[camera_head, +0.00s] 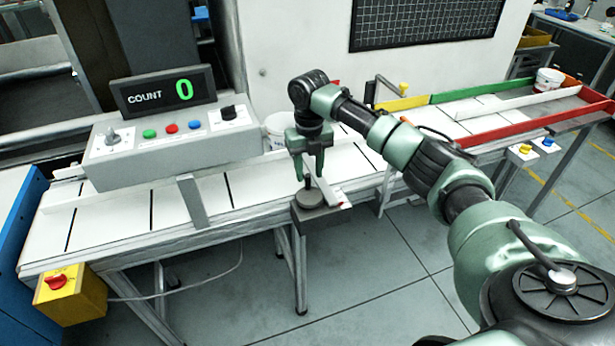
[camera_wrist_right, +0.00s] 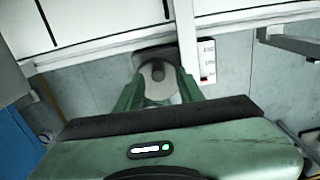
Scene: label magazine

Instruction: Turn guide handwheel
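The guide handwheel (camera_head: 311,198) is a small dark round disc with an upright knob, on a grey bracket at the conveyor's front edge. In the right wrist view the handwheel (camera_wrist_right: 158,72) shows as a grey disc with a dark centre, between the fingers. My right gripper (camera_head: 309,172) points down just above it, fingers apart on either side of the knob. I cannot tell whether the fingers touch it. A white scale plate (camera_wrist_right: 207,62) with a red mark sits right of the wheel. My left gripper is out of view.
A grey control box (camera_head: 175,145) with coloured buttons carries a counter display (camera_head: 164,92) reading 0. The white conveyor (camera_head: 110,215) runs behind the wheel. A yellow box with a red switch (camera_head: 70,294) is at the lower left. Open floor (camera_head: 370,270) lies in front.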

